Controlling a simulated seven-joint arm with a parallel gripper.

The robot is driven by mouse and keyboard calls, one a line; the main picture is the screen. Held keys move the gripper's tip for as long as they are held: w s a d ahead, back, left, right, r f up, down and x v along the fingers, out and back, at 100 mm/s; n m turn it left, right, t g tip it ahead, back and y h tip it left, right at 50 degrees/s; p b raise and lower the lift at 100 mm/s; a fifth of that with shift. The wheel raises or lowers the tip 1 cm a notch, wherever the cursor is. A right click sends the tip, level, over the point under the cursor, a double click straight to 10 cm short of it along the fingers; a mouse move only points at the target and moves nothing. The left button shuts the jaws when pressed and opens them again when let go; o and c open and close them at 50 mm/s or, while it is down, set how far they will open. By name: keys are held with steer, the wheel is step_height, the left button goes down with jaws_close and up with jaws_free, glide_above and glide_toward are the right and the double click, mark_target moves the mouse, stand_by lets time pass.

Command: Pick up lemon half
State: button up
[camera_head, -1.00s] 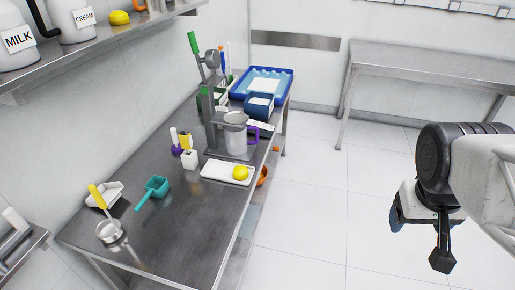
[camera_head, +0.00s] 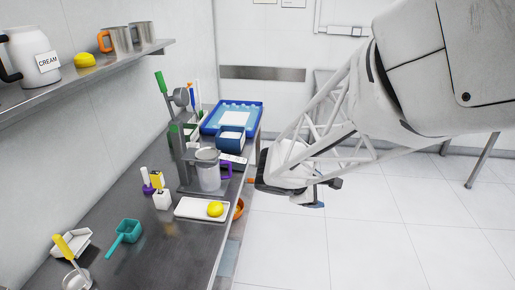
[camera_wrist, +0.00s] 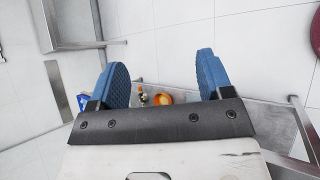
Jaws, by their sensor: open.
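The yellow lemon half (camera_head: 216,209) lies on a white tray (camera_head: 190,207) near the right edge of the steel table. My gripper (camera_wrist: 163,85) is open, with its two blue finger pads wide apart and nothing between them in the wrist view. In the head view my arm covers much of the right side, and the gripper end (camera_head: 318,192) hangs over the floor, to the right of the table and apart from the lemon half. The fingers are mostly hidden there. The lemon half cannot be made out in the wrist view.
Behind the tray stand a press (camera_head: 185,140) and a jug with a purple handle (camera_head: 209,170). A blue tray (camera_head: 257,112) lies at the table's far end. A teal scoop (camera_head: 126,233) and small bottles are to the left. A wall shelf (camera_head: 80,88) overhangs the left side. The floor is clear.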

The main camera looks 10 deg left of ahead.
steer(key=w+a+f+n+t, duration=0.3)
steer(key=w+a+f+n, duration=0.2)
steer(key=a, duration=0.4)
steer(key=n+t+y, duration=0.4)
steer(key=n+y, duration=0.4)
steer(key=n, duration=0.6)
glide_toward(213, 210)
steer(key=shift+x, duration=1.2)
steer(key=shift+a+r, duration=0.1)
steer(key=shift+w, duration=0.1)
steer(key=shift+x, duration=1.25)
steer(key=shift+w, duration=0.1)
steer(key=shift+x, duration=2.55)
